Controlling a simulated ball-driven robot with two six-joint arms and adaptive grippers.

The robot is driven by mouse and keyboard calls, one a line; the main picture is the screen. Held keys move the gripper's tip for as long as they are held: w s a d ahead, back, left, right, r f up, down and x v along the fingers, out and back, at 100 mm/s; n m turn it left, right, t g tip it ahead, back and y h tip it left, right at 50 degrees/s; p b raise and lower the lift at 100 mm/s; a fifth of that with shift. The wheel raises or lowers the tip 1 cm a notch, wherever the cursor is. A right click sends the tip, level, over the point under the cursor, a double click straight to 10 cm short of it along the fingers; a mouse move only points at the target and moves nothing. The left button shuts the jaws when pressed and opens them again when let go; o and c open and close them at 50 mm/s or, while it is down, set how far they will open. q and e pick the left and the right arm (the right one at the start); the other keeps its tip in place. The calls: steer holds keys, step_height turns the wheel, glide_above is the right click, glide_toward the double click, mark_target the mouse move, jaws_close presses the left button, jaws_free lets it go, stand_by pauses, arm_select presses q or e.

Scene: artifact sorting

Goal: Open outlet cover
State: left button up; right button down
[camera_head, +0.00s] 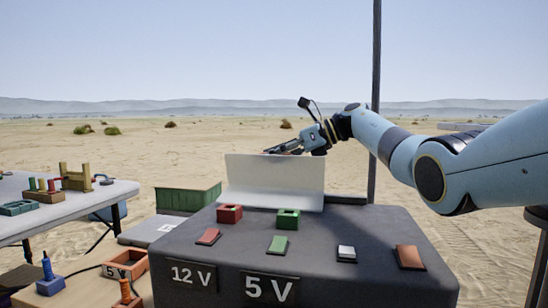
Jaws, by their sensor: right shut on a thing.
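The outlet cover (262,178) is a pale, flat panel. It stands raised, nearly upright, at the back of the dark box (370,272) marked 12 V and 5 V. My right gripper (284,149) comes in from the right and is shut on the cover's top edge. Its fingertips are small here and partly hidden behind that edge. A red socket (229,214) and a green socket (287,219) show uncovered in front of the panel. My left gripper is not in view.
Red, green, white and brown switches (409,257) lie on the box top. A white table (75,206) with coloured parts stands at the left. A green crate (187,198) sits behind the box. A dark pole (375,90) rises behind my right arm.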

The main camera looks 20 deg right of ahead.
steer(key=shift+r, duration=0.1)
steer(key=c, duration=1.6)
jaws_free()
steer(key=shift+c, duration=0.2)
steer(key=shift+s+d+r, duration=0.1)
steer(key=shift+d+r, duration=0.05)
steer(key=shift+d, duration=0.15)
steer(key=v, duration=1.1)
steer(key=shift+d, duration=0.1)
